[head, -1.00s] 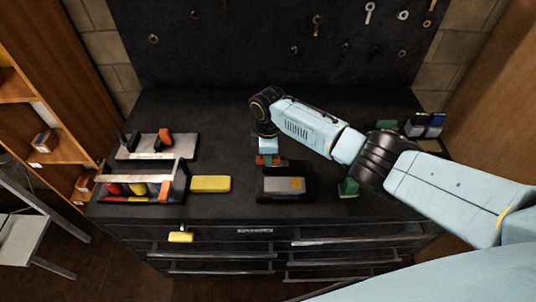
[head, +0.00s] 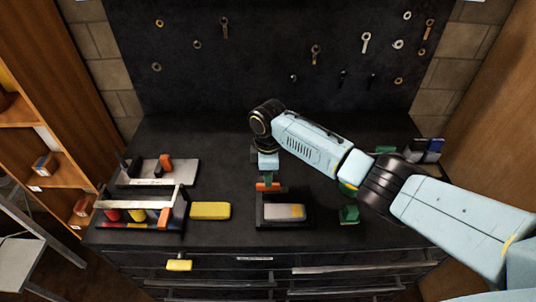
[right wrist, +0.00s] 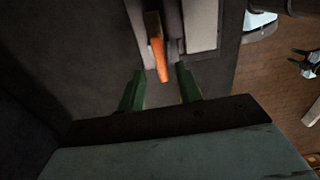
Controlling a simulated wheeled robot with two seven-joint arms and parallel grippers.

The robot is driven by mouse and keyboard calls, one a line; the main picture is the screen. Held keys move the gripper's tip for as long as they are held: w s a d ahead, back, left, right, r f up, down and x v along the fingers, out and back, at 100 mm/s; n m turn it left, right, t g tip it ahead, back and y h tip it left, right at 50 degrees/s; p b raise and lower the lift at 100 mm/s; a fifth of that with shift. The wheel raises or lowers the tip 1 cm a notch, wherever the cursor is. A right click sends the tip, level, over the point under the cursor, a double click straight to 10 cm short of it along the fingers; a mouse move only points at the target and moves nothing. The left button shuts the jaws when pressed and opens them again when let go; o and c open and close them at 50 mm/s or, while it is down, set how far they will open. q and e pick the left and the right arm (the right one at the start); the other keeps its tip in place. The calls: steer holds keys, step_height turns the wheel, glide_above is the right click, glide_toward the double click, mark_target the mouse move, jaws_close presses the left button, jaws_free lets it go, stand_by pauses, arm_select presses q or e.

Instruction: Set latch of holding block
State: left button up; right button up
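The holding block (head: 268,222) is a dark block with a grey plate at the middle of the bench. Its orange latch (head: 268,187) is at the back left. My right gripper (head: 268,179) has green fingers and is just behind and above the latch. In the right wrist view, my right gripper (right wrist: 160,85) is open. The orange latch (right wrist: 159,58) points down between the two fingertips, apparently without contact. The block's pale plate (right wrist: 201,24) is to its right. My left gripper is not in view.
A yellow block (head: 210,211) lies left of the holding block. A rack with coloured parts (head: 140,204) stands farther left, and a green piece (head: 349,214) stands to the right. A pegboard (head: 270,55) with hanging rings rises behind. The bench's middle back is clear.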

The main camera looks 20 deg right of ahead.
step_height(320, 180, up, 9)
steer(key=shift+r, duration=0.15)
stand_by(0.4)
